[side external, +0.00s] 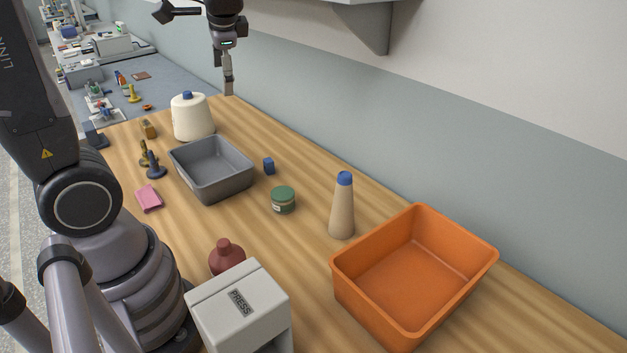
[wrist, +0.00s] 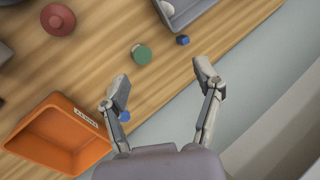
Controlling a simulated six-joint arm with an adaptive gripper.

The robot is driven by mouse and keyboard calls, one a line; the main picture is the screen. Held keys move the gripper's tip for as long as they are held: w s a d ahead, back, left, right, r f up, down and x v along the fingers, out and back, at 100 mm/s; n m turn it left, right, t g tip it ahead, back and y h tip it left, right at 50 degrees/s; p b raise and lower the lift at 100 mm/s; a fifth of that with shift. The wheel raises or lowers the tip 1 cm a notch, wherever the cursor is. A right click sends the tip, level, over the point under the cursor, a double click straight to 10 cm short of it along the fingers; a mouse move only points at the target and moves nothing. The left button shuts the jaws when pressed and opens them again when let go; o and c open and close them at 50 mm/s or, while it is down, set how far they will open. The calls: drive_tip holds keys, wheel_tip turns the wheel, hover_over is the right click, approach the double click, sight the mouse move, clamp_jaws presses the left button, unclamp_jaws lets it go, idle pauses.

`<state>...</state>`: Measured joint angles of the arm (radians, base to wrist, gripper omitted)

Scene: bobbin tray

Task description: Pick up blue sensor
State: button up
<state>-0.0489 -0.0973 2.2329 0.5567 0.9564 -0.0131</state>
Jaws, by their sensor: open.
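The blue sensor looks like a small blue block (side external: 268,166). It stands on the wooden table just right of the grey tray in the side external view. It also shows in the wrist view (wrist: 183,40), near the top, beside the tray's corner. My gripper (side external: 228,88) is high above the table's far part, well apart from the block. In the wrist view my gripper (wrist: 160,76) has its two fingers spread wide with nothing between them. The block lies beyond the fingertips in that view.
A green-lidded jar (side external: 283,200), a tan cone with a blue top (side external: 342,212) and an empty orange bin (side external: 345,282) stand nearby. A cream spool (side external: 193,120) stands behind the tray. The wall runs along the table's right edge.

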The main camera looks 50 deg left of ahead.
drive_tip(key=w+a+f+m+g+y, duration=0.2)
drive_tip(key=w+a+f+m+y, duration=0.15)
drive_tip(key=w+a+f, duration=0.45)
drive_tip(key=m+y, duration=0.3)
drive_tip(key=m, duration=0.3)
hover_over(270, 161)
drive_tip(key=s+d, duration=0.2)
drive_tip(key=d, duration=0.5)
wheel_tip(270, 161, down, 16)
drive_tip(key=f+m, duration=0.1)
drive_tip(key=f, duration=0.1)
drive_tip(key=a+f+m+t, duration=0.1)
drive_tip(key=f, duration=0.2)
drive_tip(key=w+a+f+m+y, duration=0.1)
drive_tip(key=f, duration=0.2)
drive_tip(key=shift+f+t, duration=0.2)
drive_tip(key=shift+t, duration=0.2)
drive_tip(key=x, duration=0.7)
drive_tip(key=shift+w+d+f, duration=0.15)
drive_tip(key=shift+w+f, duration=0.1)
drive_tip(key=shift+f, duration=0.15)
clamp_jaws()
